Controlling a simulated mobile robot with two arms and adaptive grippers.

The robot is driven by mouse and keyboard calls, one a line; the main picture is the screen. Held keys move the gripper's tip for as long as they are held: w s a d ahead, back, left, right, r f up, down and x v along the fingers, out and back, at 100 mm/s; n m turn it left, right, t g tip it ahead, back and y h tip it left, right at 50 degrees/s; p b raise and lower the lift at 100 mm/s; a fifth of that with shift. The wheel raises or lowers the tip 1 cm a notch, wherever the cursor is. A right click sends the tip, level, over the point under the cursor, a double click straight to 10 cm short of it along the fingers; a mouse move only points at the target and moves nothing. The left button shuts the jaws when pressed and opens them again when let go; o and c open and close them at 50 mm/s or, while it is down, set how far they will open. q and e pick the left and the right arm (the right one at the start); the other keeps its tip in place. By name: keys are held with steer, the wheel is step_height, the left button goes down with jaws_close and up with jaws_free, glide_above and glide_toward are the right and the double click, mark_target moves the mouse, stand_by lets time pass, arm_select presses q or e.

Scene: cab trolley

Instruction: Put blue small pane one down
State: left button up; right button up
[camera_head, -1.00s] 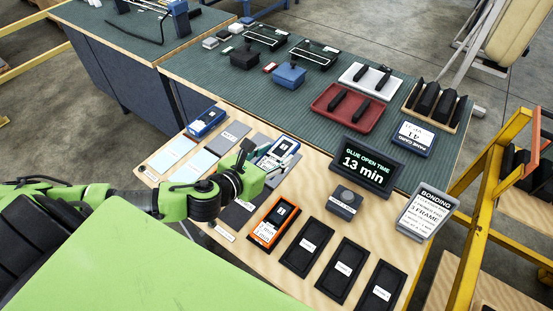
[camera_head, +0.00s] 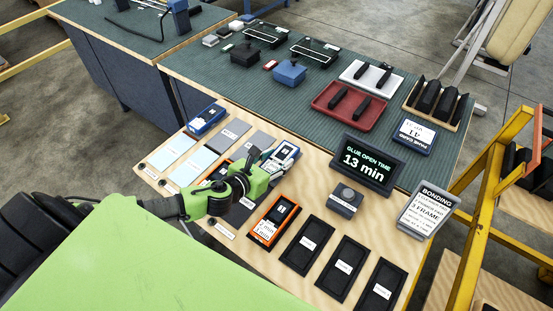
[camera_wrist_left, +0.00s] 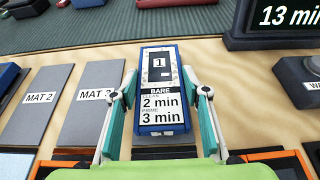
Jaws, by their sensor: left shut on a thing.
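The small blue pane (camera_head: 286,152) has a blue frame, a "1" on its face and a "BARE 2 min 3 min" label. In the left wrist view the pane (camera_wrist_left: 162,92) lies lengthwise between the two fingers of my left gripper (camera_wrist_left: 160,98), which is shut on its sides. In the head view my left gripper (camera_head: 267,160) is over the wooden front strip, beside the grey mats. The pane's underside is hidden, so I cannot tell whether it touches the surface. My right gripper is not in view.
Grey mats (camera_wrist_left: 93,98) lie left of the pane. Another blue pane (camera_head: 206,120) lies at the back left. An orange-framed pane (camera_head: 273,222) and black trays (camera_head: 307,246) are in front.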

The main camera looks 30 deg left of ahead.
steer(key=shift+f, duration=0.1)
arm_select(q)
steer(key=o, duration=1)
steer(key=shift+f, duration=0.1)
steer(key=shift+o, duration=1.2)
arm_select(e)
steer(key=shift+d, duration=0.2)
arm_select(q)
steer(key=b+v, duration=0.1)
steer(key=v, duration=0.9)
steer(key=shift+s+a, duration=0.1)
steer(key=shift+s, duration=0.15)
steer(key=shift+v, duration=0.8)
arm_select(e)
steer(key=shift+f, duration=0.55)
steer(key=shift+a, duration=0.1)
